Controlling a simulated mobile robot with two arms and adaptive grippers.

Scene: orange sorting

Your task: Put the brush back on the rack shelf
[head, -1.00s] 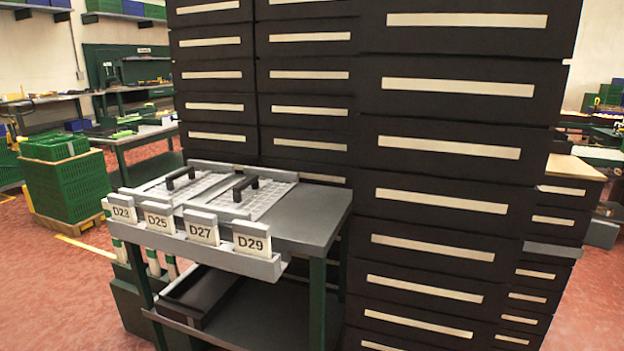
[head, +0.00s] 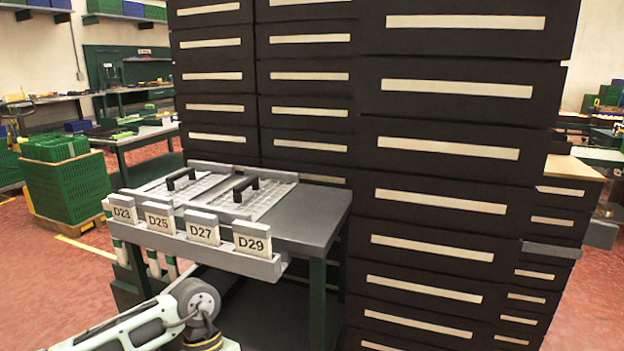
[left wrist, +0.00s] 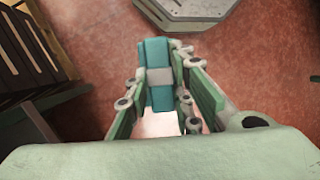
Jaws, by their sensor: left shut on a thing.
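My left gripper (left wrist: 164,90) is shut on a teal block-like thing with a grey band, which I take to be the brush (left wrist: 155,52). The brush sticks out beyond the fingers, above the red floor. In the head view my left arm (head: 150,322) comes in at the bottom left, in front of the rack; its gripper is below the frame. The rack has a grey top (head: 318,215) and a dark lower shelf (head: 268,312), partly hidden by my arm. My right gripper is not in view.
Labels D23 to D29 (head: 202,231) line the rack's front edge, with two handled grid panels (head: 255,200) behind. Tall dark drawer cabinets (head: 440,190) stand behind and to the right. Green crates (head: 65,185) stand at left. A grey, angular base (left wrist: 190,10) shows on the floor.

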